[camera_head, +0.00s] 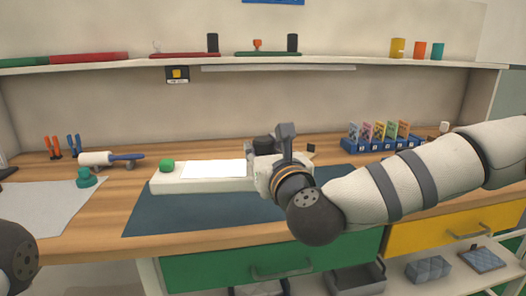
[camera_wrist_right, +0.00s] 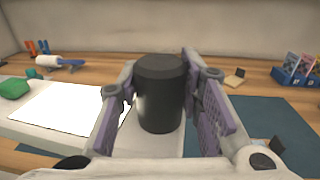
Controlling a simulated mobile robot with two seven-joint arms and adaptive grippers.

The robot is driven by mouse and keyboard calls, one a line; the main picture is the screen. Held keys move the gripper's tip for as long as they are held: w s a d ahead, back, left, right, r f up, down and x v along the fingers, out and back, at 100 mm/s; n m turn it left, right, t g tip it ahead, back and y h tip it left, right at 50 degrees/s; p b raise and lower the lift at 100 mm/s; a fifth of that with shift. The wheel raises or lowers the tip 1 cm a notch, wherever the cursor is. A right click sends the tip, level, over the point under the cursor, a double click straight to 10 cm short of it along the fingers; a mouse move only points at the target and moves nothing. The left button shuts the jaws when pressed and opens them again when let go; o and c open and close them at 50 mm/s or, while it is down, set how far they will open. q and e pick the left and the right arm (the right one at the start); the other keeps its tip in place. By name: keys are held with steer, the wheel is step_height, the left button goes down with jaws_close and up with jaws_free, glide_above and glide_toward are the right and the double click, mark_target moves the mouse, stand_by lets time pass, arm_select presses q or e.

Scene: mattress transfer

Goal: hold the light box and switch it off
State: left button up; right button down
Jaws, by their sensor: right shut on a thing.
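The light box (camera_head: 205,184) is a long white box lying on the dark blue mat. Its white panel (camera_head: 215,169) looks bright, and a green button (camera_head: 167,165) stands on its left end. The button also shows at the left edge of the right wrist view (camera_wrist_right: 14,88). A black cylinder (camera_wrist_right: 160,95) rises from the box's right end, between the fingers of my right gripper (camera_head: 270,156). The right gripper is shut on this black cylinder, with one purple-grey finger on each side. My left gripper is out of view.
A grey sheet (camera_head: 50,205) and a green object (camera_head: 87,178) lie at left, near a white-and-blue tool (camera_head: 105,158). A blue rack (camera_head: 375,145) stands at back right. A shelf (camera_head: 180,59) runs above. Dark blue mat (camera_head: 165,215) is bare in front of the box.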

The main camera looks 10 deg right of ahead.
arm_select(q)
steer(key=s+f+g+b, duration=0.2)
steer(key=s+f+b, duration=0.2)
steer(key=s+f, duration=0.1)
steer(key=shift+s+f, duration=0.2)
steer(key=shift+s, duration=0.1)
arm_select(e)
steer(key=w+d, duration=0.2)
steer(key=w, duration=1.1)
steer(key=shift+d, duration=0.1)
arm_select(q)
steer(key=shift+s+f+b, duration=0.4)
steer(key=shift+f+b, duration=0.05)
arm_select(e)
steer(key=shift+f, duration=0.95)
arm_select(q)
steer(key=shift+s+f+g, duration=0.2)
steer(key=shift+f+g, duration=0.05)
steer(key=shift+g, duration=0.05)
arm_select(e)
steer(key=shift+f, duration=0.5)
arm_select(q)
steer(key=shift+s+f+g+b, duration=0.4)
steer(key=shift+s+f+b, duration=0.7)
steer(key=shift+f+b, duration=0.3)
arm_select(e)
steer(key=shift+f, duration=2.4)
